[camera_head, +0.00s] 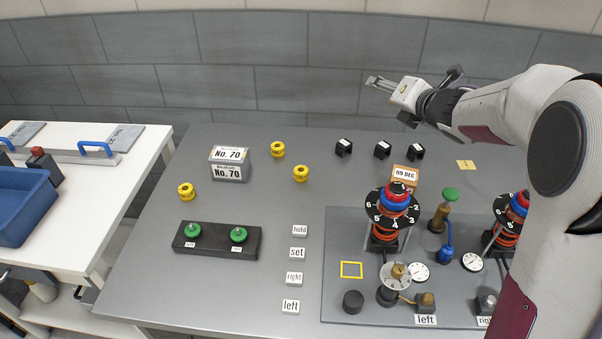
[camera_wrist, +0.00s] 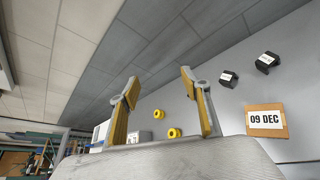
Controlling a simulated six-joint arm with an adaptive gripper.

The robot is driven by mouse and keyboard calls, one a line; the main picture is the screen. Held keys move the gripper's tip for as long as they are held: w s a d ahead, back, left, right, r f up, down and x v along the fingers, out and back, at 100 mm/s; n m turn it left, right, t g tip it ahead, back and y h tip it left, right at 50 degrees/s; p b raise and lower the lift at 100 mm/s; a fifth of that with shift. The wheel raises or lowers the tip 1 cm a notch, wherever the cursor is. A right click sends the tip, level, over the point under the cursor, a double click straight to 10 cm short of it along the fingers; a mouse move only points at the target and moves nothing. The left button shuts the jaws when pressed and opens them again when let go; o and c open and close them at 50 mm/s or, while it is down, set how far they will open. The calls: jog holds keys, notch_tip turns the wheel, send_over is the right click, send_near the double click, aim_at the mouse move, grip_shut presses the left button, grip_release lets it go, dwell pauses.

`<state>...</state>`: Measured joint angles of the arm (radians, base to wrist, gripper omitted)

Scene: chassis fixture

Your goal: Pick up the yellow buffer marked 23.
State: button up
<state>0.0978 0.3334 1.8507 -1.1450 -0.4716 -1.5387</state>
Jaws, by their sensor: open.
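Three yellow buffers stand on the grey table in the head view: one at the back (camera_head: 278,149), one just right of and nearer than it (camera_head: 300,173), and one at the left (camera_head: 186,191). Their markings are too small to read, so I cannot tell which is 23. My gripper (camera_head: 375,83) is raised above the back of the table, to the right of the buffers and apart from them. In the wrist view its fingers (camera_wrist: 163,98) are spread and empty, with two yellow buffers (camera_wrist: 158,114) (camera_wrist: 174,133) seen beyond, between them.
A grey box marked No. 70 (camera_head: 230,172) stands between the buffers. Several black blocks (camera_head: 382,150) and a 09 DEC card (camera_head: 405,175) are to the right. A black holder (camera_head: 217,254) carries green knobs. The fixture plate (camera_head: 340,230) fills the front right.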

jog(key=w+a+f+n+g+y, duration=0.1)
jog(key=w+a+f+n+y, duration=0.1)
jog(key=a+f+n, duration=0.25)
jog(key=n+g+y, duration=0.6)
jog(key=n+g, duration=0.2)
jog(key=n, duration=0.6)
send_near(309, 180)
jog(key=a+r, duration=0.2)
jog(key=shift+w+r+m, duration=0.2)
jog(key=shift+r+m, duration=0.05)
jog(key=shift+r, duration=0.1)
jog(key=shift+s+a+f, duration=0.1)
jog(key=shift+s+f, duration=0.15)
jog(key=shift+s, duration=0.05)
jog(key=shift+x, duration=1.3)
jog(key=shift+w, duration=0.1)
jog(key=shift+w+x, duration=0.15)
jog(key=shift+x, duration=1.15)
jog(key=shift+w+x, duration=0.2)
jog(key=shift+x, duration=1.1)
